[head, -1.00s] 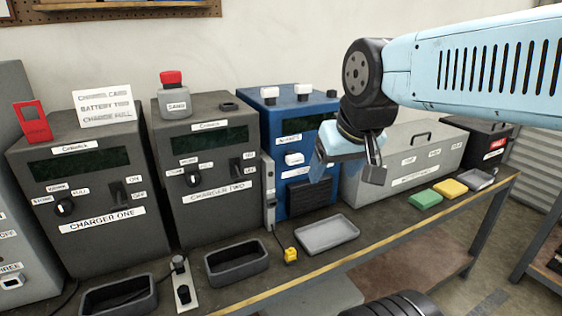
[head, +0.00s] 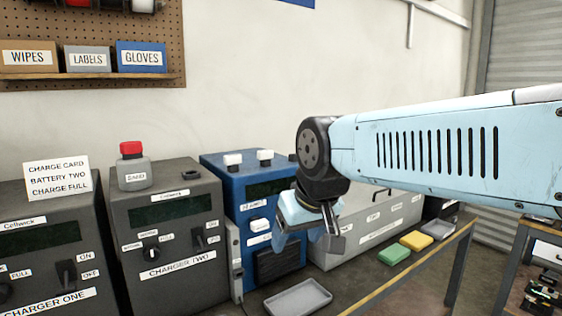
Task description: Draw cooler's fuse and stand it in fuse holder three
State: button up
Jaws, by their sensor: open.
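A blue unit (head: 222,187) stands at the centre of the bench, with a dark display and a dark grille on its front. Two white blocks stand on its top, a left one (head: 233,160) and a right one (head: 265,157). A white piece (head: 259,225) shows on its front; its small lettering is unreadable. I cannot tell which piece is the cooler's fuse or which place is fuse holder three. My gripper (head: 310,242) is open and points down, in front of the blue unit's right side and a long grey case (head: 377,237). No object shows between its fingers.
Charger two (head: 164,225) and charger one (head: 40,252) stand to the left. A grey tray (head: 298,298) lies before the blue unit. Green (head: 393,257), yellow (head: 416,240) and grey pieces lie to the right. A pegboard (head: 110,80) hangs on the wall.

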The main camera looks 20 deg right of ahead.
aim_at(255, 226)
jog(key=z, duration=0.7)
jog(key=k, duration=0.9)
jog(key=u, duration=0.4)
